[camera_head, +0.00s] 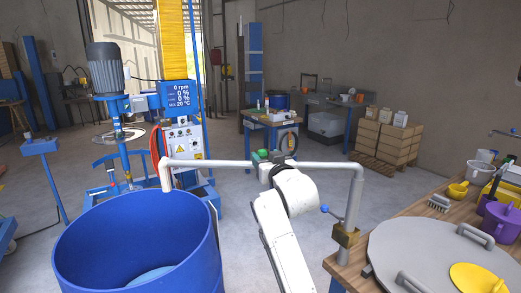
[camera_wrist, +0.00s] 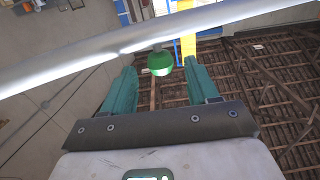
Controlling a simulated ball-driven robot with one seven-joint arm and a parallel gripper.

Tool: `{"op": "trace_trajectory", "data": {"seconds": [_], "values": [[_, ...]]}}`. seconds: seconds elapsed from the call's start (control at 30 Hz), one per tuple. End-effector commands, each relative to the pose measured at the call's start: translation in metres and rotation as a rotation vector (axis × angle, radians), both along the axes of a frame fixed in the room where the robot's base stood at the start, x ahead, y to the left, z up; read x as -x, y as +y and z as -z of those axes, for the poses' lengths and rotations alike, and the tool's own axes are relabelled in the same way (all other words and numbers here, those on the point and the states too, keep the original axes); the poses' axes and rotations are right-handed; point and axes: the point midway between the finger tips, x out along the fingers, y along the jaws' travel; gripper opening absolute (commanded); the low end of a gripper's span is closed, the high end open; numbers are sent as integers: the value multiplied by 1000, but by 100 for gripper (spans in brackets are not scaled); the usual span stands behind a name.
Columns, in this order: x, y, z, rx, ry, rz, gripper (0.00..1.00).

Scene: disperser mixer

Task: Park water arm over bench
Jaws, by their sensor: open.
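The water arm (camera_head: 220,163) is a grey pipe. It rises from a brass-coloured clamp (camera_head: 346,236) on the bench's (camera_head: 430,208) near edge and runs left. Its downturned spout (camera_head: 166,180) is over the rim of the blue drum (camera_head: 140,240). A small lever with a blue ball (camera_head: 324,209) is at the post. My gripper (camera_wrist: 160,66) is open, beside the pipe's middle; my white wrist hides part of the pipe. In the wrist view, the pipe (camera_wrist: 190,28) crosses beyond the teal fingers, and a green knob (camera_wrist: 160,62) shows between them. I cannot tell whether they touch it.
The blue mixer (camera_head: 180,135) stands behind the drum. Stacked cartons (camera_head: 388,135) and a small blue table (camera_head: 270,122) are farther back. Open floor lies between.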

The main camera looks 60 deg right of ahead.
Motion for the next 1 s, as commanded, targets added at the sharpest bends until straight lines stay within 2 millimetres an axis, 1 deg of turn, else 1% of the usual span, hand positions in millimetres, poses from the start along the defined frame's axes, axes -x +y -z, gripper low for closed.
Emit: {"op": "trace_trajectory", "data": {"seconds": [0.03, 0.1, 0.3, 0.5, 0.77, 1.0], "values": [[-7, -8, -2, 1, 2, 1, 59], [-15, -16, -2, 1, 1, 0, 59], [-32, -33, -1, -1, 2, 0, 59], [-39, -39, 0, -1, 1, -1, 59], [-40, -40, 0, -1, 1, -1, 59], [-40, -40, 1, -1, 1, -1, 37]]}}
